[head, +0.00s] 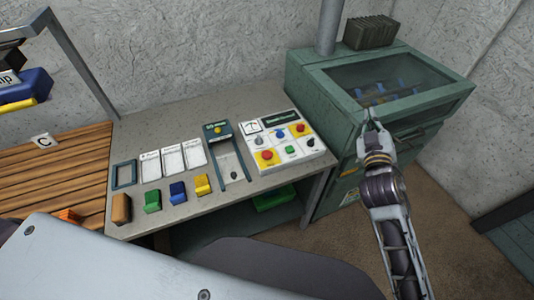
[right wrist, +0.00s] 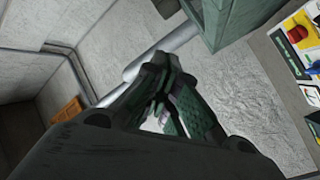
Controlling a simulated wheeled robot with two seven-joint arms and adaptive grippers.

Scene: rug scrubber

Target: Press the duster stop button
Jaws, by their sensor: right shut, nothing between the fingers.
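A white control panel (head: 283,162) sits at the right end of the grey table. It carries a red button on yellow (head: 267,156) at the front left and another red button on yellow (head: 300,129) at the back right. Their labels are too small to read, so I cannot tell which is the duster stop button. My right gripper (head: 371,118) is shut and empty, right of the panel and in front of the green cabinet. In the right wrist view, its fingers (right wrist: 160,90) meet, and part of the panel shows at the right edge. My left gripper is out of view.
The green cabinet (head: 345,107) with a glass top stands right of the table. The grey table (head: 150,130) also holds a dark green slotted unit (head: 226,158), white cards and several coloured blocks. A wooden slatted surface (head: 55,170) lies left. Space above the panel is clear.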

